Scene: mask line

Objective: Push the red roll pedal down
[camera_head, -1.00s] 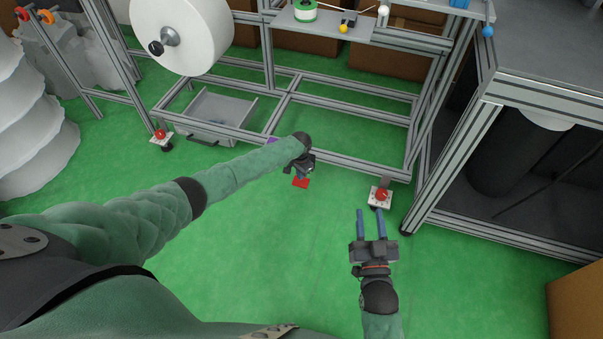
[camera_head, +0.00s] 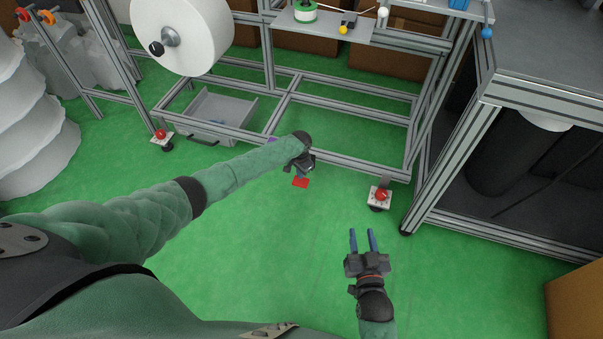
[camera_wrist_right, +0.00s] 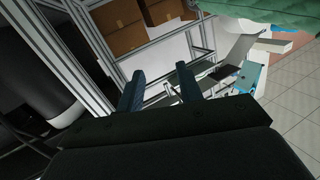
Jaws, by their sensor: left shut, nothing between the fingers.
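The red roll pedal (camera_head: 301,183) is a small red plate low at the front of the metal frame. My left gripper (camera_head: 304,172) is at its upper edge in the head view, pointing down and shut with nothing held. The gripper hides part of the pedal, and I cannot tell whether they touch or whether the pedal is pressed. My right gripper (camera_head: 361,234) is open and empty over the green floor, to the right of and nearer than the pedal. Its two blue fingers stand apart in the right wrist view (camera_wrist_right: 160,88).
A purple piece (camera_head: 271,140) shows on the frame behind my left forearm. Red button boxes stand at the frame's right (camera_head: 380,195) and left (camera_head: 161,137). A large white roll (camera_head: 195,35) hangs above a grey drawer (camera_head: 222,107). The green floor in front is clear.

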